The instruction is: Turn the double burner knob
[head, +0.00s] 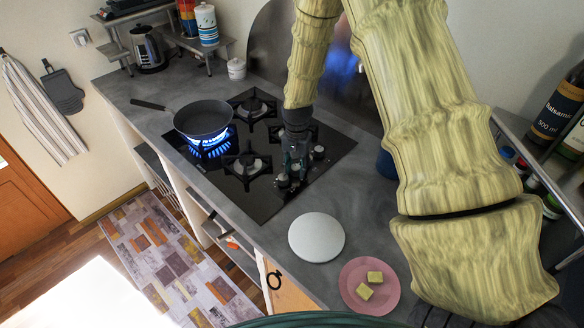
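The black gas hob (251,200) is set into the grey counter. My gripper (293,172) points down over the knob row, close to the knobs. Its fingertips are small and dark here, so I cannot tell whether they touch a knob. Which knob is the double burner's is not clear.
A white round disc (316,237) and a pink plate (357,297) with two yellowish cubes (370,284) lie on the counter right of the hob. The pan's handle (148,104) points left. Bottles (559,108) stand on a rack at the right.

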